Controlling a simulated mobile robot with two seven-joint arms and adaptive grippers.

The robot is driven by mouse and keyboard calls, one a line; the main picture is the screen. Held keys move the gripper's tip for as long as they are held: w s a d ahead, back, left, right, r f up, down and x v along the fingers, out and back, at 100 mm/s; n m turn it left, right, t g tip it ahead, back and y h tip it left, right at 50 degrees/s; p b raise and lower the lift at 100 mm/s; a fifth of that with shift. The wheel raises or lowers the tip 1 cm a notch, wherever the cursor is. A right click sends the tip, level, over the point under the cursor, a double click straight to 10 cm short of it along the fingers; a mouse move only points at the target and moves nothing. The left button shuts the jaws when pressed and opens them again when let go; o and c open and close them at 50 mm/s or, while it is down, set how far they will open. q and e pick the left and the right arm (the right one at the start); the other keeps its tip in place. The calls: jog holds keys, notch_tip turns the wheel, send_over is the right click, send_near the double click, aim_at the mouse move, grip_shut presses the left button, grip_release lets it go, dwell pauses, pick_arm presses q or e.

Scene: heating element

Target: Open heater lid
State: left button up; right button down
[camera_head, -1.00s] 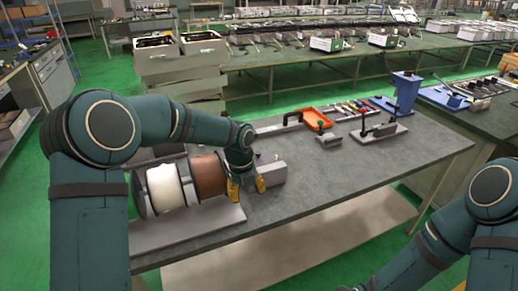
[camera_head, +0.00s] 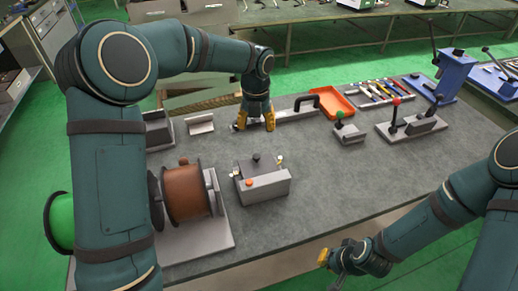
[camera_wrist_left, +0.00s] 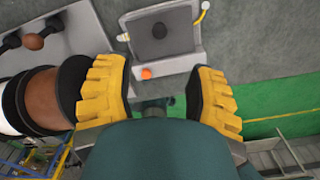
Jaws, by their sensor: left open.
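The heater (camera_head: 263,187) is a small grey box on the table, with a black knob on top and an orange button at its front. Its closed-looking grey top (camera_head: 262,170) shows in the head view. My left gripper (camera_head: 256,120) is open and empty, beyond the heater and apart from it, pointing down. In the left wrist view, the heater (camera_wrist_left: 185,62) lies ahead of the open yellow fingers (camera_wrist_left: 152,82), with a dark panel and the orange button visible. My right gripper (camera_head: 335,262) is at the table's front edge; its finger gap is unclear.
A brown spool (camera_head: 187,192) on a stand is left of the heater. An orange tray (camera_head: 332,104), a green-knobbed block (camera_head: 349,134), a red-knobbed lever fixture (camera_head: 411,127) and several tools lie at the right back. The table right of the heater is clear.

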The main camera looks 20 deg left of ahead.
aim_at(256, 156)
pick_arm(q)
notch_tip(256, 156, down, 13)
jog(key=shift+s+b, duration=0.1)
jog(key=shift+b, duration=0.6)
grip_shut()
